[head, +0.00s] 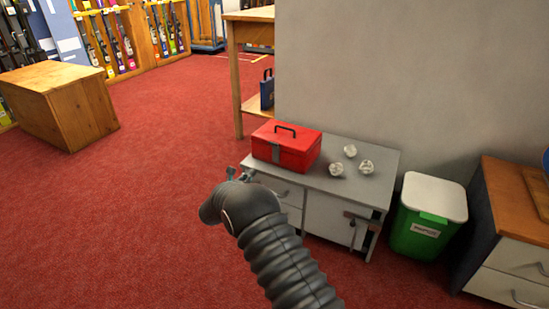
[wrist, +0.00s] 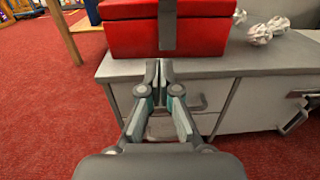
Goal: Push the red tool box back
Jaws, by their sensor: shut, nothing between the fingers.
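The red tool box (head: 287,147) with a black handle and a grey latch sits on the left part of a low grey cabinet (head: 350,185), close to its front edge. In the wrist view the tool box (wrist: 205,36) fills the top middle, its front facing me. My gripper (wrist: 160,64) is shut and empty, with its fingertips just in front of the lower front of the box, below the latch. I cannot tell if they touch it. In the head view my gripper (head: 238,174) is partly hidden by my wrist, left of the cabinet.
Several crumpled paper balls (head: 366,167) lie on the cabinet right of the box. A grey wall (head: 400,80) stands behind. A green bin (head: 423,222) with a white lid is right of the cabinet. A wooden table (head: 237,80) is behind left. Red carpet is free at left.

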